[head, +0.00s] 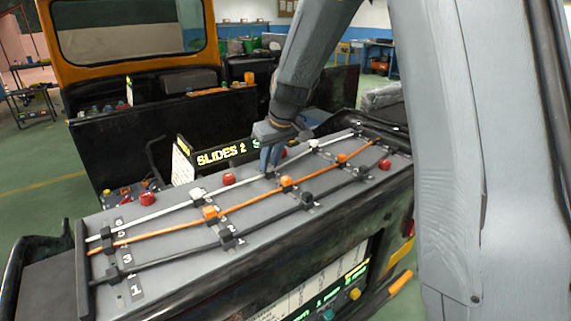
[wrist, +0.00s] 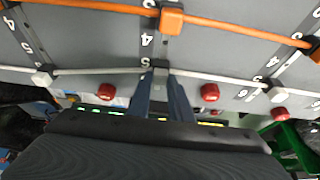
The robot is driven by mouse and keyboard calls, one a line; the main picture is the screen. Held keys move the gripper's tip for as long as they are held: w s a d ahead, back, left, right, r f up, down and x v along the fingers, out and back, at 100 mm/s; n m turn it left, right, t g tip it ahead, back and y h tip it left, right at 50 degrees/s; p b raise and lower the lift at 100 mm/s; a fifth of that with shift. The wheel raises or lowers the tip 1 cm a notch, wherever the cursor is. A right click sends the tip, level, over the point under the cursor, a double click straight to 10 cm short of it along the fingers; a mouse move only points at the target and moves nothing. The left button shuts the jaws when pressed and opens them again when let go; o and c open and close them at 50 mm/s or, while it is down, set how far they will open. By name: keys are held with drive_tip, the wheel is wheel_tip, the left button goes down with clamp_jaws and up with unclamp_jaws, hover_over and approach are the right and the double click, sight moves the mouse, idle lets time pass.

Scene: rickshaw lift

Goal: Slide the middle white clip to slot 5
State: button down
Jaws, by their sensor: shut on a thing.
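The board (head: 150,223) carries a white rod (wrist: 105,71), an orange rod (wrist: 80,5) and a black rod (head: 165,256). Two white clips show on the white rod, one at the left (head: 197,194) and one at the right (head: 313,143) in the head view; they also show in the wrist view (wrist: 41,76) (wrist: 278,93). The middle clip sits between my fingertips and is mostly hidden. My gripper (wrist: 160,78) is shut on it from the far side of the board. In the wrist view a printed 5 is beside the fingertips, with 4 farther up.
Orange clips (head: 210,213) (head: 286,183) and black clips (head: 228,237) (head: 307,200) stand on the nearer rods. Red knobs (wrist: 107,91) (wrist: 210,92) flank my fingers. A lit sign (head: 220,155) stands behind the board, left of my gripper.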

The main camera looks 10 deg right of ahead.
drive_tip(key=shift+w, duration=0.1)
drive_tip(key=c, duration=1.6)
unclamp_jaws()
drive_tip(key=shift+r, duration=0.1)
drive_tip(key=shift+b+v, duration=1)
drive_tip(key=shift+v, duration=2.85)
